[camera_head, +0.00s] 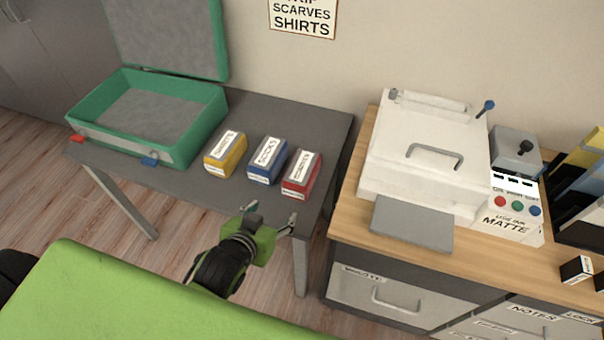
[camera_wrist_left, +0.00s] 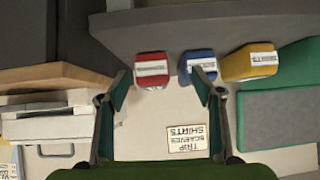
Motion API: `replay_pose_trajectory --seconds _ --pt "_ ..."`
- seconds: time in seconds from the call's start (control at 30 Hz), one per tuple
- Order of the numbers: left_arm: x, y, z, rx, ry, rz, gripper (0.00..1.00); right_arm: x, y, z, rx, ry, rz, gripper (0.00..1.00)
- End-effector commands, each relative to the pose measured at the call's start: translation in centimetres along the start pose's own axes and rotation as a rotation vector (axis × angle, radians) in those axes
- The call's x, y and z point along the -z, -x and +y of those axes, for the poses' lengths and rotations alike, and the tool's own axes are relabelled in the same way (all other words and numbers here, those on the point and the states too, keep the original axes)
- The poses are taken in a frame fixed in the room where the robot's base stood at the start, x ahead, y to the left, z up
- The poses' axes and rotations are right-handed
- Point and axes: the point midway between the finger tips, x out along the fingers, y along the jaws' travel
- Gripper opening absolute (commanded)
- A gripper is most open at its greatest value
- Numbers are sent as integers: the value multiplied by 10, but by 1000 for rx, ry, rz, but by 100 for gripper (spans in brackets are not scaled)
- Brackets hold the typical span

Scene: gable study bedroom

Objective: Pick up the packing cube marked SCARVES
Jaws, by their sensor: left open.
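Three packing cubes stand in a row on a grey table (camera_head: 290,111): yellow (camera_head: 226,154), blue (camera_head: 267,161) and red (camera_head: 301,175). Each has a white label on top. The blue label looks like SOCKS; the yellow and red labels are too small to read surely, so I cannot tell which cube is marked SCARVES. My left gripper (camera_head: 270,214) is open and empty at the table's front edge, apart from the cubes. The left wrist view shows the red (camera_wrist_left: 152,70), blue (camera_wrist_left: 198,66) and yellow (camera_wrist_left: 250,62) cubes beyond its fingers. My right gripper is not in view.
An open green suitcase (camera_head: 211,125) stands at the table's left end. A wall sign (camera_head: 303,16) reads SCARVES and SHIRTS under a cut-off line. To the right, a wooden-topped cabinet (camera_head: 345,222) holds a white machine (camera_head: 425,150) and a grey slab (camera_head: 411,223). The table behind the cubes is clear.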

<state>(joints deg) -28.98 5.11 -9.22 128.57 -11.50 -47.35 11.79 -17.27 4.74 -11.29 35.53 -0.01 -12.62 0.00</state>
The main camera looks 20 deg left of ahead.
Motion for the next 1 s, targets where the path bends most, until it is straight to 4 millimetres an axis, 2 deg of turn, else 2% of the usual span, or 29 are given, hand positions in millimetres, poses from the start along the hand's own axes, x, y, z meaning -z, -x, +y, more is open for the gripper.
replay_pose_trajectory --seconds 0.13,0.3,0.47,0.73,1.0 --pt "30 -11 9 -17 12 150 60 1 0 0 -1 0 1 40" --pt "49 -15 17 -36 17 244 60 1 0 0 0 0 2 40" --pt "58 -34 18 -39 16 261 60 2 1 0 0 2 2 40" --pt "70 -82 20 -39 17 259 60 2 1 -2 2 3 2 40" --pt "75 -101 20 -39 16 257 60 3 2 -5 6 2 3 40"
